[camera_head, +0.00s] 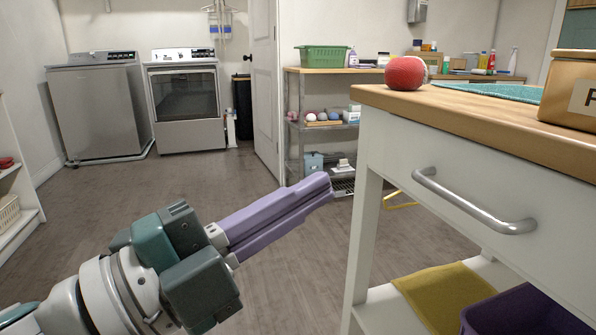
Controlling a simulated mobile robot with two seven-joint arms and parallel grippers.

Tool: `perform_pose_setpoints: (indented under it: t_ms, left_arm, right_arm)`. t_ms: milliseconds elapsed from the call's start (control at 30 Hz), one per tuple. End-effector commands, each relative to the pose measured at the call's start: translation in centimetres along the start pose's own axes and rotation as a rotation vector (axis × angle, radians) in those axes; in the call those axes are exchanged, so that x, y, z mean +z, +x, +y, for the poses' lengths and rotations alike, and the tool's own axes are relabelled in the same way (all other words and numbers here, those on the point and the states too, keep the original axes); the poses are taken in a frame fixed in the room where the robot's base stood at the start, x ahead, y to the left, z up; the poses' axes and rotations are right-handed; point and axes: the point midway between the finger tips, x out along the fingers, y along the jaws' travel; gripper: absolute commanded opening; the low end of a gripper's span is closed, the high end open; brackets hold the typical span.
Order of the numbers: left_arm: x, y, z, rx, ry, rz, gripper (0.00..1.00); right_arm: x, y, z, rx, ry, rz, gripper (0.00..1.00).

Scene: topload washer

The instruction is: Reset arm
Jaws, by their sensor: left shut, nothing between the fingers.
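My left gripper (322,187) comes in from the lower left of the head view. Its two purple fingers lie together, shut, with nothing seen between them. The fingertips point up and to the right, and in the picture they end a little left of the white table's near leg. My right gripper is not in view. The grey topload washer (100,110) stands far off at the back left, with its lid down.
A white table (450,165) with a drawer handle (470,205) fills the right side, close to my left gripper. A red ball (405,73) sits on its top. A front-windowed dryer (186,100) stands beside the washer. Open wooden floor (150,185) lies between.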

Motion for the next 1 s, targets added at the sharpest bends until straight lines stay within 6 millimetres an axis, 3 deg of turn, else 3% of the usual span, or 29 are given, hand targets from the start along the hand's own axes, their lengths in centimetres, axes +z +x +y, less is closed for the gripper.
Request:
perform_pose_setpoints:
  t_ms: [33, 100, 167, 300, 433, 567, 833, 1000]
  left_arm:
    - [0.1, 0.7, -5.0, -0.024, -0.072, -0.109, 0.00]
    - [1.5, 0.2, -8.4, -0.048, -0.187, -0.284, 0.00]
    - [2.7, -0.8, -10.7, -0.060, -0.291, -0.431, 0.00]
    - [4.1, -4.6, -14.8, -0.059, -0.549, -0.762, 0.00]
    - [3.1, -9.3, -17.4, -0.023, -0.794, -1.055, 0.00]
    - [-0.4, -14.3, -19.5, 0.048, -1.029, -1.322, 0.00]
    - [-12.3, -22.4, -25.3, 0.271, -1.405, -1.767, 0.00]
    - [-13.9, -21.2, -31.2, 0.281, -1.410, -1.778, 0.00]
  right_arm:
    - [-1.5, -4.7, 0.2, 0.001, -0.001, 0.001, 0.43]
    - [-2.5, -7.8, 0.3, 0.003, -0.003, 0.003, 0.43]
    - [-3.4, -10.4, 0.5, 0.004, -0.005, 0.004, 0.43]
    - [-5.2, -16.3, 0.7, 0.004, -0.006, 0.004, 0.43]
    - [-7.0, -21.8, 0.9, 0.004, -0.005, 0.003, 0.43]
    - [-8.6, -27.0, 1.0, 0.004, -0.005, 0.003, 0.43]
    - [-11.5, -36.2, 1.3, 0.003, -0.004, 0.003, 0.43]
    - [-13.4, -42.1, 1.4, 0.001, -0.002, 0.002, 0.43]
